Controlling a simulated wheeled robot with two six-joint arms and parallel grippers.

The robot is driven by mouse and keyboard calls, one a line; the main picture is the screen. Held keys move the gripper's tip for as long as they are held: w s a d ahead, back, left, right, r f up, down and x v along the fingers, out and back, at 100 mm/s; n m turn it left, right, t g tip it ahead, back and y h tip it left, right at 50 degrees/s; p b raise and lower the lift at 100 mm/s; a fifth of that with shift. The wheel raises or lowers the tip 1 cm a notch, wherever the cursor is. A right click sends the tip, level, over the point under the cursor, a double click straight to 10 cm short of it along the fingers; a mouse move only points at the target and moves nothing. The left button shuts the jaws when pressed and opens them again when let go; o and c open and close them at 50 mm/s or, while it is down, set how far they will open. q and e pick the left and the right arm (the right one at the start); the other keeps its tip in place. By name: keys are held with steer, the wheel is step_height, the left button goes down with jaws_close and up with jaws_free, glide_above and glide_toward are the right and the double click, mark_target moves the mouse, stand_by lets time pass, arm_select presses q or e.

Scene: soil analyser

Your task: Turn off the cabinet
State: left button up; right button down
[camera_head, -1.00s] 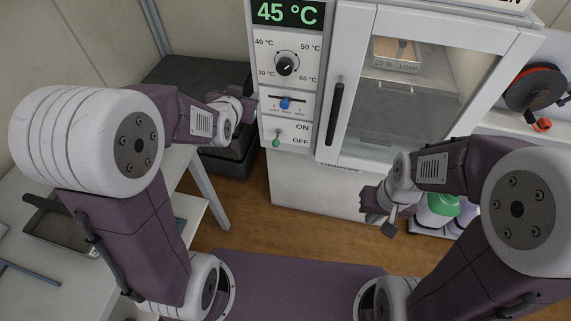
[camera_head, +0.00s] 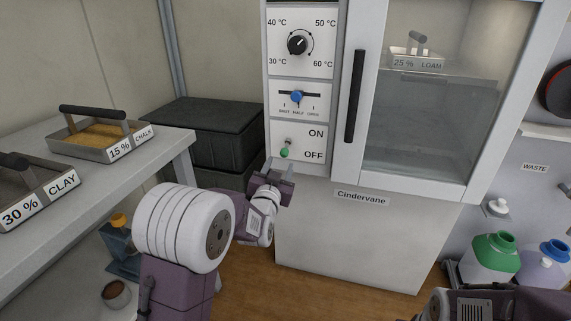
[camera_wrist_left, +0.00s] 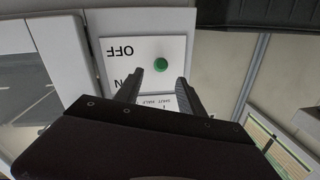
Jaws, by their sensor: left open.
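The white cabinet (camera_head: 345,235), labelled Cindervane, stands in the middle with a control panel on its left. The ON/OFF switch (camera_head: 286,151) is a small lever with a green tip at the panel's bottom. In the head view its tip hangs down, beside the OFF word. It also shows in the left wrist view (camera_wrist_left: 160,63), upside down, just beyond and between the fingertips. My left gripper (camera_head: 280,168) is open and empty, just below the switch. Its two spread fingers show in the left wrist view (camera_wrist_left: 161,77). I cannot tell whether it touches the panel. My right gripper is out of view.
Above the switch are a blue slider (camera_head: 296,97) and a black dial (camera_head: 297,44). The door handle (camera_head: 355,96) is right of the panel. Dark crates (camera_head: 212,128) stand left of the cabinet. A bench (camera_head: 165,150) with labelled trays is at left; bottles (camera_head: 494,258) stand at right.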

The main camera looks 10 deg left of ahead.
mark_target(284, 156)
arm_select(q)
steer(key=w, duration=0.2)
steer(key=w+b, duration=0.1)
steer(key=w, duration=0.2)
steer(key=w+b, duration=0.1)
steer(key=w, duration=0.2)
steer(key=shift+w+a+f, duration=0.1)
steer(key=shift+w+a, duration=0.1)
steer(key=shift+a, duration=0.15)
steer(key=shift+w, duration=0.3)
jaws_close()
steer(key=f+t+b, duration=0.1)
steer(key=b, duration=0.2)
steer(key=shift+b, duration=0.4)
steer(key=shift+w+b, duration=0.1)
steer(key=shift+b, duration=0.3)
steer(key=shift+r+t, duration=0.15)
steer(key=shift+t, duration=0.15)
steer(key=shift+r, duration=0.15)
